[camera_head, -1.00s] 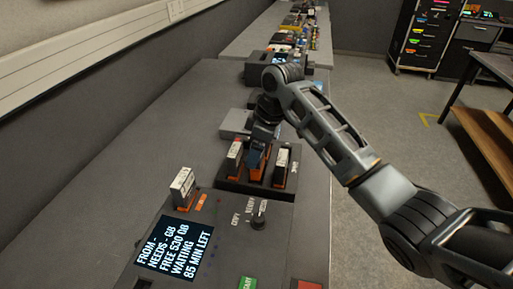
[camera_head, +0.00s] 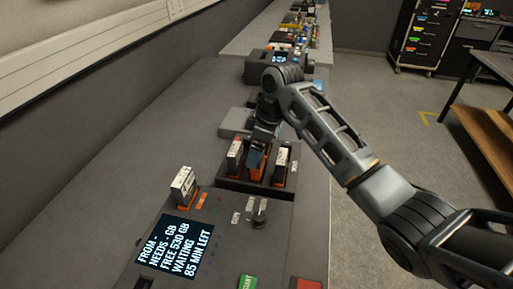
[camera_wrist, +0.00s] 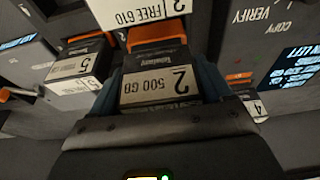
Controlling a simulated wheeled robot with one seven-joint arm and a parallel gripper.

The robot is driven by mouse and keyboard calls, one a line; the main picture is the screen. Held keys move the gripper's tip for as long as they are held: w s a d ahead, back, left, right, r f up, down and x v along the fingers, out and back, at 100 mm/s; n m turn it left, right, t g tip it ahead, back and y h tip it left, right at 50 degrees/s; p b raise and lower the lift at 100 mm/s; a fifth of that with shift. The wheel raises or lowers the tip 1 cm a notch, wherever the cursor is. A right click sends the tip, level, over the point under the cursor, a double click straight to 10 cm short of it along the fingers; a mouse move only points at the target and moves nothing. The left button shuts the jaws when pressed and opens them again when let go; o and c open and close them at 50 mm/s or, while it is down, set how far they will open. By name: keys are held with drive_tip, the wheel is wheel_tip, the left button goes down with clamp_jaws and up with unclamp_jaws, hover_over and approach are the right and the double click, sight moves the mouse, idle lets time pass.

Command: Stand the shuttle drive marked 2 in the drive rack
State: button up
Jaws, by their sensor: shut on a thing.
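My gripper (camera_wrist: 158,85) is shut on the drive marked 2 (camera_wrist: 158,88), whose label reads 500 GB. In the head view my gripper (camera_head: 262,142) is over the dark drive rack (camera_head: 256,188). An orange part (camera_head: 257,166) shows below it, between two white-labelled drives, one on the left (camera_head: 235,156) and one on the right (camera_head: 281,167). The held drive is at or just above the rack's middle; I cannot tell whether it rests on the bottom. A white label reading FREE 610 (camera_wrist: 140,10) is close by in the wrist view.
A drive (camera_head: 184,187) stands in the copy station, whose screen (camera_head: 182,246) reads WAITING. Drives marked 5 (camera_wrist: 82,72) and 4 (camera_wrist: 258,106) lie either side in the wrist view. A grey box (camera_head: 236,122) is behind the rack. The bench left of the rack is clear.

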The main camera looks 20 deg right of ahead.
drive_tip(key=shift+f+b, duration=0.3)
drive_tip(key=shift+f, duration=1.65)
idle(1.6)
drive_tip(key=o, duration=1.3)
drive_tip(key=shift+o, duration=0.2)
drive_tip(key=shift+r+p, duration=2.2)
drive_tip(key=shift+r, duration=1.55)
